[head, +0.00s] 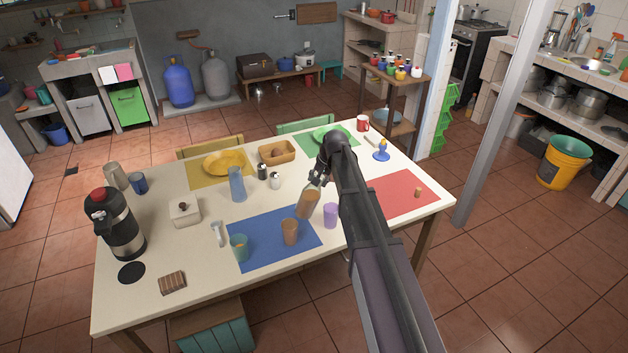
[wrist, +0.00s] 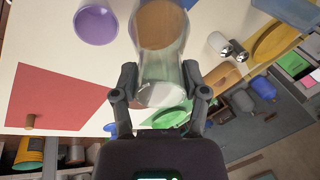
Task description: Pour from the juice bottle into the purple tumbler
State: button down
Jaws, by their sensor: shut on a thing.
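My gripper (head: 318,180) is over the middle of the table, shut on the juice bottle (head: 308,203). The bottle is clear with orange-brown juice in its lower part, and it leans slightly. In the wrist view the bottle (wrist: 160,70) lies between the fingers (wrist: 160,88), with the juice at the end away from my palm. The purple tumbler (head: 331,215) stands just right of the bottle, near the blue mat's right edge. It also shows in the wrist view (wrist: 96,24), apart from the bottle. I cannot tell whether the bottle touches the table.
A brown tumbler (head: 290,232) and a teal cup (head: 239,248) stand on the blue mat (head: 265,225). Shakers (head: 274,180) and a tall blue glass (head: 237,185) stand to the left. A cork (head: 418,192) is on the red mat (head: 395,200), which is otherwise mostly clear.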

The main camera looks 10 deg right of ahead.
jog(key=shift+s+d+r, duration=0.2)
jog(key=shift+d, duration=0.3)
jog(key=shift+d+f+y, duration=0.1)
jog(key=shift+f+y, duration=0.05)
jog(key=shift+y, duration=0.15)
notch_tip(320, 180, down, 2)
jog(key=y+b, duration=0.1)
jog(key=b, duration=0.2)
jog(key=shift+t, duration=0.4)
notch_tip(320, 180, down, 2)
jog(key=t+y+b, duration=0.1)
jog(key=y+b, duration=0.3)
jog(key=b, duration=0.2)
jog(key=shift+f, duration=0.15)
notch_tip(320, 180, down, 4)
jog(key=y+b, duration=0.1)
jog(key=b, duration=0.3)
jog(key=t+y+b, duration=0.1)
jog(key=y+b, duration=0.1)
jog(key=b, duration=0.2)
jog(key=shift+r+m, duration=0.25)
jog(key=shift+m, duration=0.15)
jog(key=shift+t+b, duration=0.3)
jog(key=shift+f+y+b, duration=0.15)
jog(key=shift+y+b, duration=0.45)
jog(key=shift+b, duration=0.4)
jog(key=shift+r+t, duration=0.2)
jog(key=shift+t, duration=0.1)
dwell(2.5)
